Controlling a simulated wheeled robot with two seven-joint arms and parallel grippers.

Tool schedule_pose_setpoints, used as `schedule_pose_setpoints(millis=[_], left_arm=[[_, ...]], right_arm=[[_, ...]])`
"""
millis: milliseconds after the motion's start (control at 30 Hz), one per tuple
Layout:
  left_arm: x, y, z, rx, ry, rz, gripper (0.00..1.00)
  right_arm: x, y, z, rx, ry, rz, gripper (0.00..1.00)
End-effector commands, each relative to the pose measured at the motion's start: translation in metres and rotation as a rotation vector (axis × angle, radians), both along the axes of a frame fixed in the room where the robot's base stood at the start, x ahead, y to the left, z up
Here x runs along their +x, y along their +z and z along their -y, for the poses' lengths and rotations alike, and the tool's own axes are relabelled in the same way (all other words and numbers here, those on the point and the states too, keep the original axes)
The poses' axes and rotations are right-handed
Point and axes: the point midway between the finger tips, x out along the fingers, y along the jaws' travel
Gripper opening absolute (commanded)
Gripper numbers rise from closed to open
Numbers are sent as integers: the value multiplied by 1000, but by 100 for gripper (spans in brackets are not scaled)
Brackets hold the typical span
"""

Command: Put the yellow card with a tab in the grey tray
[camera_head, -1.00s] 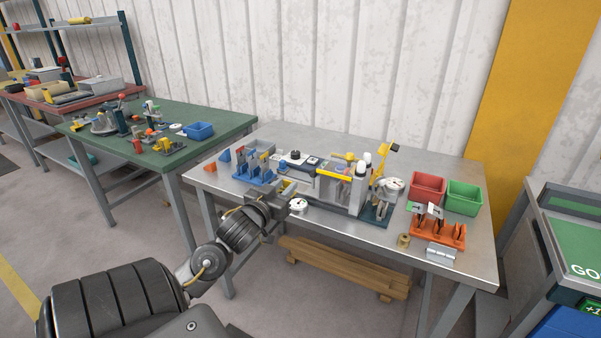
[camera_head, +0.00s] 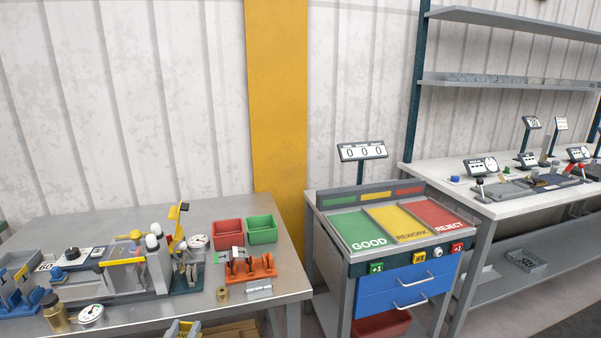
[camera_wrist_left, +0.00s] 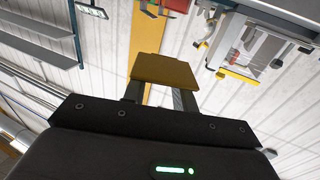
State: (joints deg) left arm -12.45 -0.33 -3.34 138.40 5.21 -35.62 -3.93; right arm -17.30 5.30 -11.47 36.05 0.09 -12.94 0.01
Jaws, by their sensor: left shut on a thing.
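The yellow card (camera_wrist_left: 163,69) is held between the two fingers of my left gripper (camera_wrist_left: 161,88) in the left wrist view. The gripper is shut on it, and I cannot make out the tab. In the head view, a small yellow part at the bottom edge, left of centre, appears to be this card at my left gripper (camera_head: 183,329); most of the gripper is cut off. A grey tray-like container (camera_head: 36,262) stands at the left of the metal bench, apart from the gripper. I cannot tell if it is the task's tray. My right gripper is not seen.
The metal bench (camera_head: 120,216) carries a bending fixture, a red bin (camera_head: 226,236), a green bin (camera_head: 262,230) and an orange rack (camera_head: 250,270). To the right stands a station marked GOOD, REWORK and REJECT (camera_head: 411,223). Another grey tray (camera_head: 525,260) lies on a low shelf at far right.

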Motion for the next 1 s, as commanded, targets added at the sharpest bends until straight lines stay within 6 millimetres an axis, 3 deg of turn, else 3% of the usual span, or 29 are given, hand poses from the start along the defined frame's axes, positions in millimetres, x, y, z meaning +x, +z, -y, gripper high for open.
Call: schedule_pose_setpoints(millis=[100,200,1000], left_arm=[[1,8,23,-3,-17,1,7],[2,10,30,0,-20,-2,7],[1,8,25,6,-19,-4,7]], right_arm=[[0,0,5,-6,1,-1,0],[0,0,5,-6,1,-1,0],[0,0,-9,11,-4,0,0]])
